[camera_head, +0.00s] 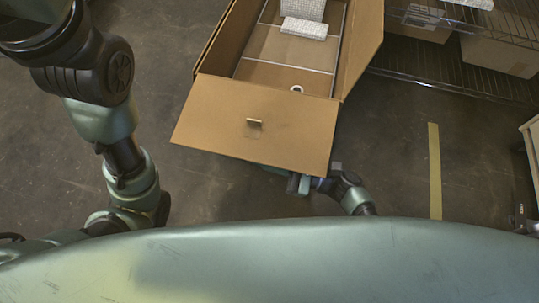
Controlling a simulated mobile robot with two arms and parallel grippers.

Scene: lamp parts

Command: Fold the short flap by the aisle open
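An open cardboard box (262,40) stands at the top middle. Its near short flap (215,118) is folded outward and slopes toward me, with a small pale tab or slot at its middle. The long side flaps stand out to the left and right. My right gripper (300,184) is under the near edge of this flap, right of its middle. The flap hides its fingertips, so I cannot tell whether it is open or touching the cardboard. My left arm rises along the left side and leaves the top of the picture; its gripper is out of view.
Inside the box are white-edged dividers and a patterned white piece (304,27). A wire shelf (450,85) with cartons stands at the top right. A yellow floor stripe (435,170) lies to the right. The floor left of the box is clear.

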